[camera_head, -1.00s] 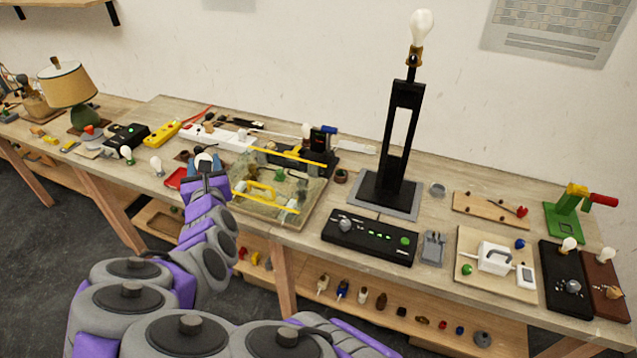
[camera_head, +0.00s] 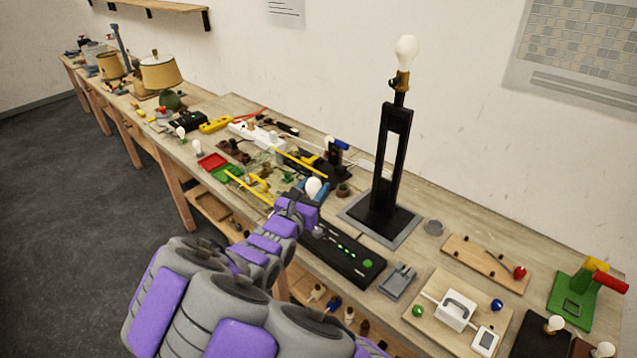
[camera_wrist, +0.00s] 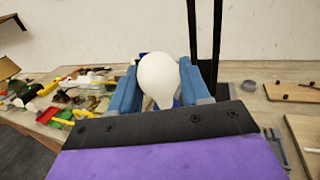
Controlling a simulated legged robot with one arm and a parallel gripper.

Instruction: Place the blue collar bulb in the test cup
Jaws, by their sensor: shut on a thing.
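My gripper (camera_head: 308,200) is shut on a white bulb (camera_head: 313,186), near the left end of the black control box. In the wrist view the bulb (camera_wrist: 157,76) sits between two blue fingers, its round glass toward the camera. A little blue shows beneath it, but its collar is mostly hidden. A small grey cup (camera_head: 433,227) stands right of the tall black lamp stand, and a small dark round cup (camera_head: 343,190) stands left of it. I cannot tell which is the test cup.
The tall black stand (camera_head: 391,160) with a bulb on top rises at the bench's back. A black control box (camera_head: 345,256) with green lights lies in front of it. A white switch board (camera_head: 455,310) and wooden strip (camera_head: 487,262) lie to the right. Clutter fills the left.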

